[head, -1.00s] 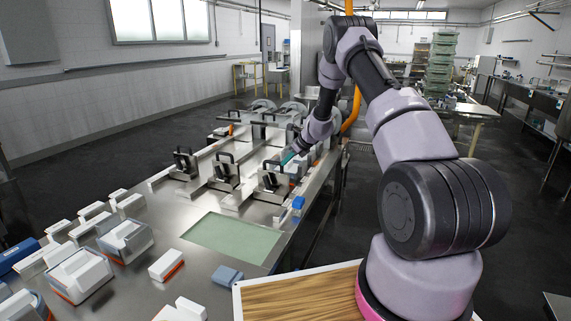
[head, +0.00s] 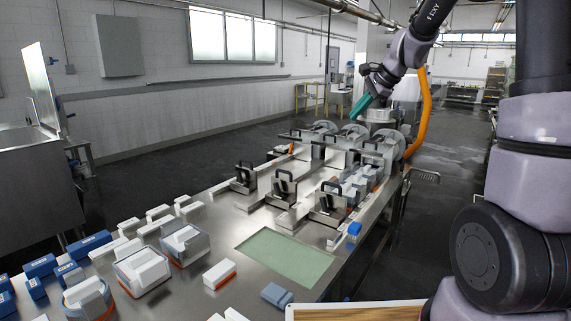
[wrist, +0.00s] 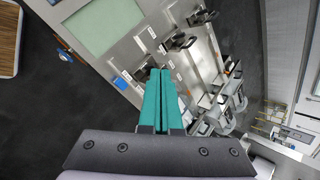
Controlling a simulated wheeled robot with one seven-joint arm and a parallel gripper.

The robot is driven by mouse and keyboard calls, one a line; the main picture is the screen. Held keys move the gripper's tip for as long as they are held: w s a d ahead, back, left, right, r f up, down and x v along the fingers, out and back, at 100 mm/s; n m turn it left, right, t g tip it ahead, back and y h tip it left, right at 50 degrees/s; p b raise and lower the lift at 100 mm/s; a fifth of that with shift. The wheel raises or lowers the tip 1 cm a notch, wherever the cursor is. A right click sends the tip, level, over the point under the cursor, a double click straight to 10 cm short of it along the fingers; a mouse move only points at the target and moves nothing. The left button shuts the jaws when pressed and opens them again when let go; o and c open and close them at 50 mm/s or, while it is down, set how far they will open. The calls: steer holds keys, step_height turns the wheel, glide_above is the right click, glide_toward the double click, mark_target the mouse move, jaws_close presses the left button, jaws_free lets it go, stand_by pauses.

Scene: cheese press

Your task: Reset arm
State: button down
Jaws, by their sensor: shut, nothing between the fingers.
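My gripper (head: 360,106) has teal fingers and hangs in the air above the far right part of the steel table, above the presses. In the wrist view its two teal fingers (wrist: 160,100) lie side by side, shut with nothing between them. My arm rises at the right of the head view and bends over to the gripper. The gripper touches nothing that I can see.
A steel table (head: 215,250) carries several presses with black handles (head: 327,200), white and blue blocks, white moulds (head: 143,270) and a green mat (head: 285,256). A wooden board (head: 358,312) lies at the bottom. An orange hose (head: 422,115) hangs beside my arm. Dark floor lies around the table.

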steer(key=s+d+r+n+h, duration=0.1)
steer(key=s+r+n, duration=0.1)
steer(key=s, duration=0.8)
steer(key=s+d+r+n+t+h, duration=0.1)
steer(key=s+n, duration=0.4)
steer(key=s, duration=0.5)
steer(key=s+d+r+n+h, duration=0.1)
steer(key=s+r+n, duration=0.2)
steer(key=s, duration=0.7)
steer(key=shift+s+d+n, duration=0.15)
steer(key=shift+d+n, duration=0.05)
steer(key=shift+n, duration=0.3)
